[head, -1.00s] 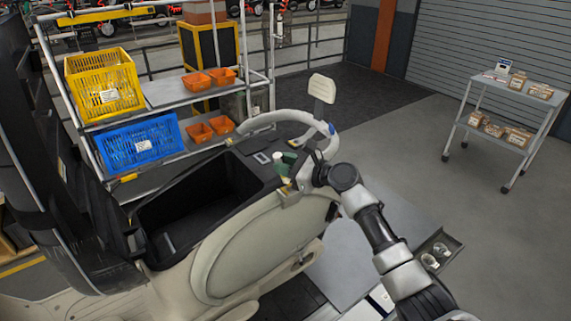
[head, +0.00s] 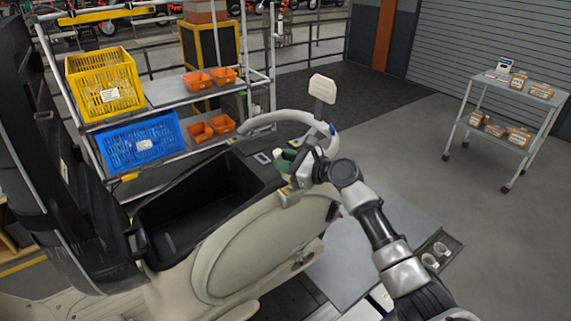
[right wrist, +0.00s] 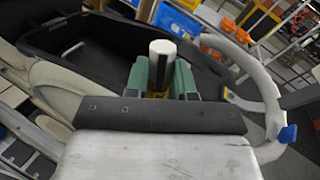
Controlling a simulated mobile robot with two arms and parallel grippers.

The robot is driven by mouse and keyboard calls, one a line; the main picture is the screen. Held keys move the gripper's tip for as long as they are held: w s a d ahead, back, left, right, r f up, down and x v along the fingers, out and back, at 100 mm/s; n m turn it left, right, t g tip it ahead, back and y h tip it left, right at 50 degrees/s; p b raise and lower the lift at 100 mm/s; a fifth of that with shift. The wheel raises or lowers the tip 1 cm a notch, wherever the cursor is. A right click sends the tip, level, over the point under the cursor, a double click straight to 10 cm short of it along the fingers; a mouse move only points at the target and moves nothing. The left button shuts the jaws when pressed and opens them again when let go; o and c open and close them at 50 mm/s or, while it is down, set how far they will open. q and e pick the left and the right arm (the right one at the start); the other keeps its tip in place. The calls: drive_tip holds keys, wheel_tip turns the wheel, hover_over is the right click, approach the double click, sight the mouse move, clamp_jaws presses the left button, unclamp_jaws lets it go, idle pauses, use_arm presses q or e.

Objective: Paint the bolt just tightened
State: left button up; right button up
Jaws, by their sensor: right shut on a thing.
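My right gripper (head: 287,160) is over the right rim of the beige and black machine (head: 262,242), beside its curved handle. In the right wrist view, its green fingers (right wrist: 161,82) are shut on a dark marker with a white end (right wrist: 162,50). The marker stands roughly upright between the fingers. A small yellow part shows low between the fingers. No bolt can be made out; the gripper and wrist hide the spot around the marker's lower end. My left gripper is not in view.
The machine's open black tub (head: 197,205) lies left of the gripper, and its light handle (head: 262,120) curves close behind. A rack with yellow (head: 103,85) and blue crates (head: 140,143) stands behind. A cart with boxes (head: 510,110) stands at the far right, with free floor before it.

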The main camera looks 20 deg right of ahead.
drive_tip(key=shift+r, duration=2.4)
